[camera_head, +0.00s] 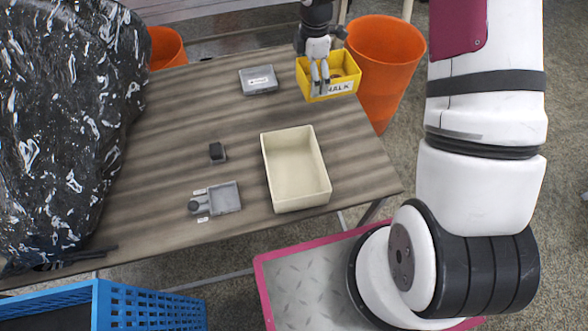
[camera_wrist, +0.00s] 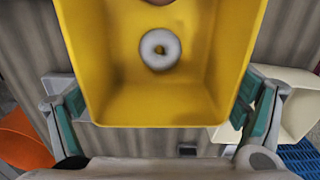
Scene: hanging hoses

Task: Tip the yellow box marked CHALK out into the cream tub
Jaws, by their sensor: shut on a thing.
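The yellow box (camera_head: 345,84) marked CHALK is at the far right corner of the table, roughly upright. My gripper (camera_head: 320,84) is shut on it; the wrist view shows a finger on each side of the box (camera_wrist: 165,95). Inside the box lies a white ring-shaped thing (camera_wrist: 160,49). I cannot tell whether the box touches the table. The cream tub (camera_head: 268,165) stands at the table's near right, open and empty, nearer than the box. Part of the tub (camera_wrist: 296,97) shows at right in the wrist view.
A grey labelled box (camera_head: 259,87) lies left of the yellow box. A small black block (camera_head: 217,152) and a grey tray-like fixture (camera_head: 225,198) lie left of the tub. An orange bin (camera_head: 388,70) stands beyond the table's right edge. A black, white-flecked mass (camera_head: 65,120) covers the left side.

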